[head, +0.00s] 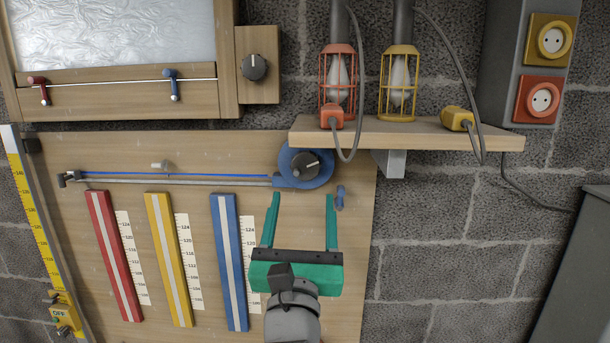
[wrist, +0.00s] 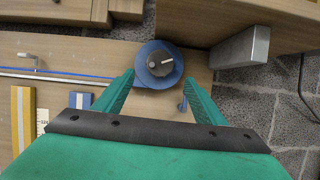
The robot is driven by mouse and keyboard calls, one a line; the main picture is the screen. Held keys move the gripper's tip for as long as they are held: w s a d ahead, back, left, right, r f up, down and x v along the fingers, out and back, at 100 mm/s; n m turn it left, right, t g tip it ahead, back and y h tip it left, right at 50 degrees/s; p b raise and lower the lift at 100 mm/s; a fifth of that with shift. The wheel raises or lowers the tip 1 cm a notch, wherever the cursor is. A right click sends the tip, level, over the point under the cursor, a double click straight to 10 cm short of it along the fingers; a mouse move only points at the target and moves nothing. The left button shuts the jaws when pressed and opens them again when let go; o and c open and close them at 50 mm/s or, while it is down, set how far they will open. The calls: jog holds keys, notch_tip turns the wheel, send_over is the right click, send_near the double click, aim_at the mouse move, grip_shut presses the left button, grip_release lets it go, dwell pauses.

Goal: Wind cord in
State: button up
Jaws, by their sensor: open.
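A blue reel (head: 297,168) with a dark knob (head: 306,163) is mounted at the upper right of the wooden board, partly under the shelf. A blue cord (head: 190,175) runs left from the reel along a grey rail to a dark end piece (head: 68,179). My green gripper (head: 302,200) is open and empty, its fingertips a little below the reel. In the wrist view, the reel (wrist: 158,65) and its knob (wrist: 160,65) show ahead, between and beyond the open fingers (wrist: 160,85). The knob's white mark points to the right there. A small blue lever (head: 340,197) is beside the right fingertip.
A wooden shelf (head: 430,133) with a grey bracket (head: 390,163) overhangs the reel's right side. Red, yellow and blue strips (head: 229,262) stand on the board at left.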

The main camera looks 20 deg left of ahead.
aim_at(305, 171)
jog(key=x, duration=0.9)
jog(key=shift+r, duration=0.1)
jog(key=c, duration=1.1)
